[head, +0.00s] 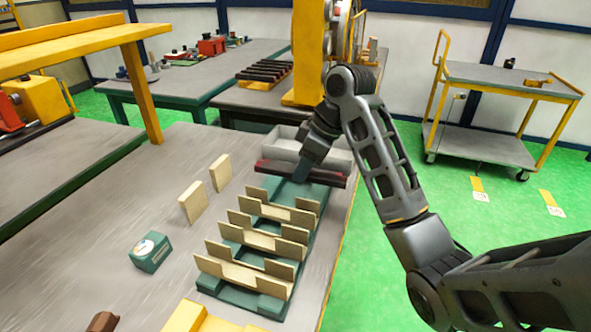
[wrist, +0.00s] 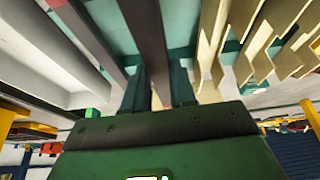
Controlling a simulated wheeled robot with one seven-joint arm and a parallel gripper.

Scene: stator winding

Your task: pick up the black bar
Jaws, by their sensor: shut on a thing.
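The black bar (head: 272,168) lies across the far end of the green rack at the back of the near table, just in front of a grey tray. It looks dark with a reddish tint in the head view. My gripper (head: 301,176) reaches down onto its middle. In the wrist view, the dark bar (wrist: 146,35) passes between the two fingers of my gripper (wrist: 160,82), which is shut on it. A second dark bar (wrist: 93,35) runs beside it on the left. I cannot tell whether the held bar is clear of its support.
The green rack (head: 234,294) holds several notched tan boards (head: 262,240). Two tan blocks (head: 192,201) stand to its left. A green box (head: 150,252) sits nearer. A grey tray (head: 285,148) is behind the bar. A yellow machine (head: 306,50) stands behind.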

